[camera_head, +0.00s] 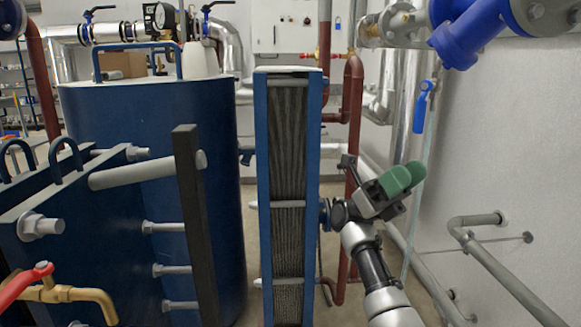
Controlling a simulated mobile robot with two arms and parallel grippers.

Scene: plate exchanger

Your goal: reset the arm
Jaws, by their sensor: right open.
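My right arm (376,268) comes up from the bottom right. My right gripper (386,188), with green and dark parts, is raised just right of the narrow plate exchanger (289,150) and is open. I see nothing held in it. The exchanger stands upright, with a blue frame around a stack of grey plates. From this angle I cannot tell whether any part of the wrist touches the exchanger's side. My left arm and gripper are not in view.
A large blue tank (205,140) stands left of the exchanger. A blue plate unit with bolts (75,235) and a brass tap (75,291) fill the lower left. Red pipes (353,110) run behind my gripper. Grey wall pipes (500,275) are at the right.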

